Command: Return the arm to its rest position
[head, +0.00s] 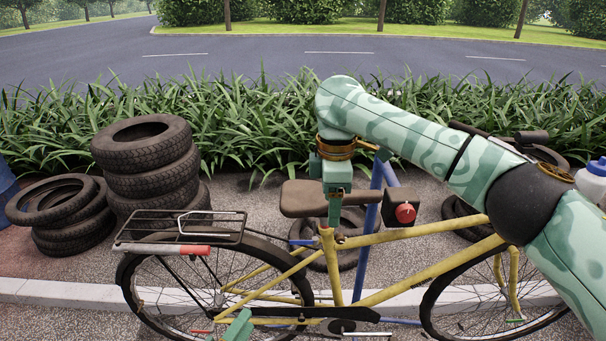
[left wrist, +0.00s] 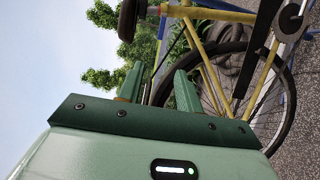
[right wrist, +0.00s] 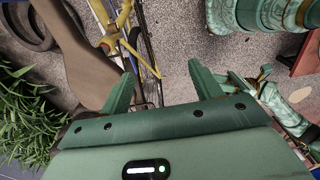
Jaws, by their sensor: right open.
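My right arm reaches in from the right in the head view, over a yellow bicycle (head: 385,236). Its gripper (head: 334,220) points down beside the brown saddle (head: 300,198). In the right wrist view the right gripper (right wrist: 162,68) has its fingers wide apart with nothing between them, and the saddle (right wrist: 85,55) is close by the left finger. Only a green tip of my left gripper (head: 237,326) shows low in the head view, in front of the rear wheel. In the left wrist view the left gripper (left wrist: 160,80) has its fingers apart and empty, facing the bicycle (left wrist: 215,75).
A rear rack (head: 182,226) with a red-and-white bar is left of the saddle. A blue stand (head: 372,210) rises behind the frame. Stacked tyres (head: 146,160) stand back left. Grass (head: 250,125) and a road lie beyond. Open air is above the saddle.

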